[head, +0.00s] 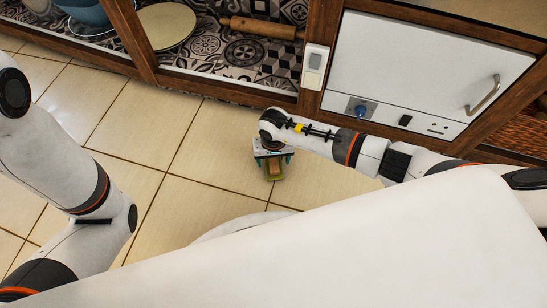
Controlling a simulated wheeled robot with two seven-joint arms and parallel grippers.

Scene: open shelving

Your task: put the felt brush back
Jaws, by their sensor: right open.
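A small block-shaped object with a brown top and a yellow-green edge, which looks like the felt brush (275,172), is low over or on the tiled floor in front of the shelving. My right gripper (273,158) points down right at it, with its fingers open. The gripper and wrist hide part of the brush, and I cannot tell whether the fingers touch it. My left arm shows at the left, but its gripper is out of view.
Wooden open shelving runs along the top, with a patterned back, a round pale board (167,26), a rolling pin (262,28) and a blue bowl (85,12). A white oven-like appliance (425,70) with a handle stands at the right. The tiled floor (110,110) between my arms is clear.

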